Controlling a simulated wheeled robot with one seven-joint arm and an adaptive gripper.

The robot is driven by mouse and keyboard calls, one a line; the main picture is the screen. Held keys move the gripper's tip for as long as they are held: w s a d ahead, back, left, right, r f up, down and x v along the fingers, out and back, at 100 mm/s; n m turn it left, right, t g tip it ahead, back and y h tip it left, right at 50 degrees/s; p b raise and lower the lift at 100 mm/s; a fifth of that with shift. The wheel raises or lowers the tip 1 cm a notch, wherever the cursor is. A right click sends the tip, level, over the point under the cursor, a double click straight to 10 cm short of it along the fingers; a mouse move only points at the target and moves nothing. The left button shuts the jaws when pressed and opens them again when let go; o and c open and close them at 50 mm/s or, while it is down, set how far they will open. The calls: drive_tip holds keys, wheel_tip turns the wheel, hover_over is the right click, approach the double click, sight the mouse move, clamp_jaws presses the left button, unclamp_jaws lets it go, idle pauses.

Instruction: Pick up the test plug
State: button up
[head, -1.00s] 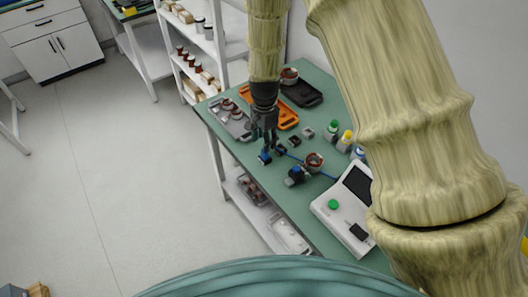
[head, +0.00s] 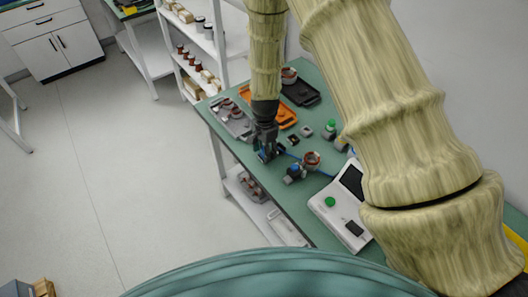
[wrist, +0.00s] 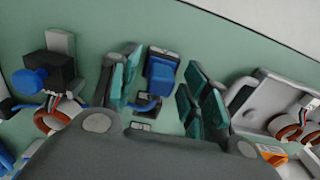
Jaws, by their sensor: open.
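The test plug is a small blue block with a dark grey end (wrist: 161,68). In the wrist view it lies on the green table top between the teal-padded fingers of my gripper (wrist: 163,85), and a blue cable runs near it. The fingers are open, with gaps visible on both sides of the plug. In the head view my gripper (head: 267,153) is low over the table near its left edge, and its fingers hide most of the plug.
A black fixture with a blue knob (wrist: 30,82) and a copper-wound stator (wrist: 52,118) stand left in the wrist view. A grey tray (wrist: 270,95) with stators is at right. In the head view, a white tester (head: 328,217), orange tray (head: 284,118) and green-capped bottle (head: 329,128) share the table (head: 262,190).

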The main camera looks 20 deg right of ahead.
drive_tip(key=shift+c, duration=0.2)
drive_tip(key=c, duration=0.9)
drive_tip(key=shift+c, duration=0.2)
drive_tip(key=shift+r, duration=0.15)
